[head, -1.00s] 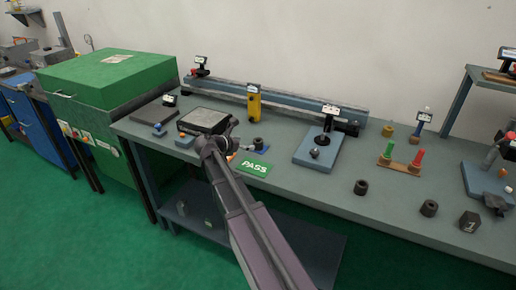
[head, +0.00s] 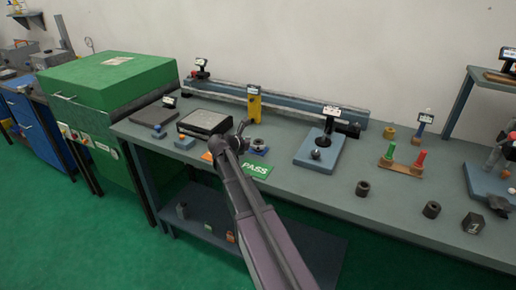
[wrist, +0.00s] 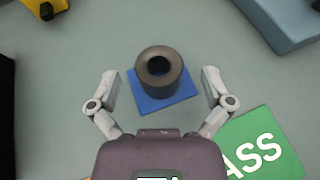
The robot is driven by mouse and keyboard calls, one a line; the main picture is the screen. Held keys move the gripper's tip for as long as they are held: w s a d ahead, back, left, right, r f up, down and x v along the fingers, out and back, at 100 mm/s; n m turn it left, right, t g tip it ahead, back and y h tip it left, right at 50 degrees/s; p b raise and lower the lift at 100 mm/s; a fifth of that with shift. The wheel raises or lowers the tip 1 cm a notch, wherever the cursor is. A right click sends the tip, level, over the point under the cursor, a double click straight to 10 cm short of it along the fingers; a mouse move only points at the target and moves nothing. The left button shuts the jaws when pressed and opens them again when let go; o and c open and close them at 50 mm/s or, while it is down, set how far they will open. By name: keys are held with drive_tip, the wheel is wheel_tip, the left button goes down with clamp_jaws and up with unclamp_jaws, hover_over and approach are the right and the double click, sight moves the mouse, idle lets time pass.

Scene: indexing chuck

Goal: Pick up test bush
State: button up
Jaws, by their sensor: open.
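A dark, hollow cylindrical bush (wrist: 160,72) stands upright on a small blue pad (wrist: 183,98) in the wrist view. I take it to be the test bush. In the head view the bush (head: 258,144) is on the bench, just right of my gripper (head: 240,132). In the wrist view my gripper (wrist: 159,76) is open and empty, with one finger left and one right of the bush. Both fingers look apart from it. How high the fingertips are above the pad is hard to tell.
A green PASS card (head: 256,170) lies in front of the pad. A yellow upright block (head: 254,105) stands behind. A blue fixture base (head: 306,158) is to the right. Two other dark bushes (head: 362,188) (head: 431,209) stand farther right, with clear bench between.

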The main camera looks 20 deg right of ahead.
drive_tip(key=shift+x, duration=0.95)
clamp_jaws()
